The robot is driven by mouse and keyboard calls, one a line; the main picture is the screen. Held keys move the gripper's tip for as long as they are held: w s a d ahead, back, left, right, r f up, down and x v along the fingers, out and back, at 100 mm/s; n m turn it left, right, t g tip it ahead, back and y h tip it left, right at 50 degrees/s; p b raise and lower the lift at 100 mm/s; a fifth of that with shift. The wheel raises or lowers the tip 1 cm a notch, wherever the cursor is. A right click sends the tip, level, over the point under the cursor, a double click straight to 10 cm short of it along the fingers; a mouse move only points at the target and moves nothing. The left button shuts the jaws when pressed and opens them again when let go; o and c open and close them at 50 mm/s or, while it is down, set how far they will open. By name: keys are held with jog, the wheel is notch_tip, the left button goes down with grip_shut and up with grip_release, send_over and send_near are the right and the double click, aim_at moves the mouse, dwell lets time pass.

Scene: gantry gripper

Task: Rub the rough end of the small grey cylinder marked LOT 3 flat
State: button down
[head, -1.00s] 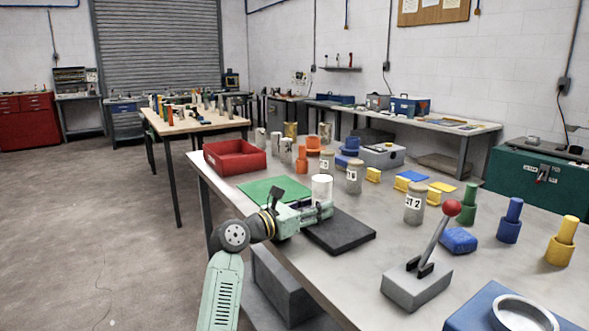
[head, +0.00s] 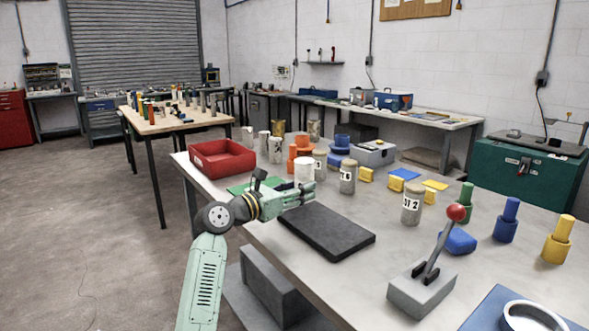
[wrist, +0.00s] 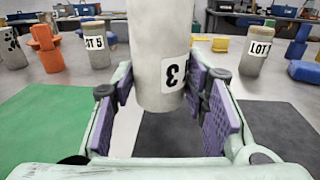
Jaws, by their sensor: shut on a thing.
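My gripper (head: 300,195) is shut on a small grey cylinder, which shows pale in the head view (head: 304,169). In the wrist view the cylinder (wrist: 157,40) stands upright between the purple finger pads, and its label shows an upside-down 3. Its lower end hangs above the table, near the gap between a green mat (wrist: 45,125) and a dark flat block (wrist: 265,130). Both end faces are hidden or too small to judge. In the head view the dark block (head: 320,231) lies in front of and right of my gripper, and the green mat (head: 240,188) is partly behind my arm.
A red tray (head: 221,168) stands behind left. Other grey cylinders, including LOT 2 (head: 411,205) and LOT 5 (wrist: 95,45), stand on the table. A lever with a red knob (head: 456,212) stands front right. The table between block and lever is clear.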

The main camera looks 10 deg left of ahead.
aim_at(297, 173)
jog(key=shift+r+p, duration=1)
jog(key=shift+r, duration=1.25)
